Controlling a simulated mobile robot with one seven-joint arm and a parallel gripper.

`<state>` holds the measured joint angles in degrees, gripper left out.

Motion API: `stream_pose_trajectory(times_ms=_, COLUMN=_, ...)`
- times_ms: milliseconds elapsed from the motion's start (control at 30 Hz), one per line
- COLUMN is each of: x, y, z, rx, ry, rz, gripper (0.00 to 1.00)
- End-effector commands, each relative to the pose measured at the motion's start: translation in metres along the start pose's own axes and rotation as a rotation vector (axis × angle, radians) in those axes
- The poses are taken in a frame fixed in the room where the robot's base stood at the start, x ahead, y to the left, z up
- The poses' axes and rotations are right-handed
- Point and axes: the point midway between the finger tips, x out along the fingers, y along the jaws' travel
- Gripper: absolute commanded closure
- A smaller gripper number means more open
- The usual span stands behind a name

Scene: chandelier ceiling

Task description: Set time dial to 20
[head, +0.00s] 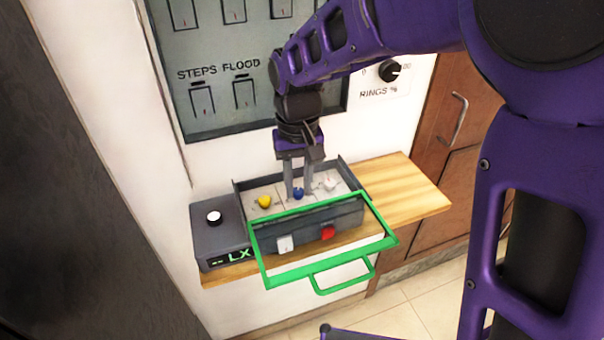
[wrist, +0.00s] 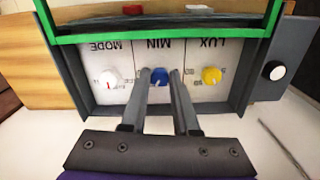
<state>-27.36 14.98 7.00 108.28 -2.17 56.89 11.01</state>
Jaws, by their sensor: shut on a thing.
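The blue dial (wrist: 160,76), under the label MIN, is the middle one of three dials in a grey box (head: 243,192) on a wooden shelf. It also shows in the head view (head: 298,194). My gripper (wrist: 161,80) reaches down into the box with one finger on each side of the blue dial, shut on it. The fingers hide part of the dial's scale, and its numbers are too small to read. A yellow dial (wrist: 211,75) under LUX and a white dial (wrist: 111,78) under MODE sit on either side.
A green-framed cover (head: 262,268) with a handle stands open at the box's front. White (head: 285,243) and red (head: 327,232) switches sit on the box front. A grey unit (head: 207,238) with a white knob stands left. The shelf's right end (head: 410,190) is clear.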

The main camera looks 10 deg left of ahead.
Motion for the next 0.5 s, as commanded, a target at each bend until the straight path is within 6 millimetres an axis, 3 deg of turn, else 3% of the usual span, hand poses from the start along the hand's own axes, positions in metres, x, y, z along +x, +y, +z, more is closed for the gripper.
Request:
stream_pose_trajectory(times_ms=400, x=-0.001, y=-0.0003, z=-0.0008, rx=0.006, ry=0.003, rz=-0.001, gripper=1.0)
stream_pose_trajectory(times_ms=433, x=-0.0011, y=-0.0003, z=-0.0008, rx=0.006, ry=0.003, rz=-0.001, gripper=0.68)
stream_pose_trajectory(times_ms=500, x=-0.0009, y=-0.0002, z=-0.0007, rx=0.005, ry=0.003, rz=-0.001, gripper=0.55)
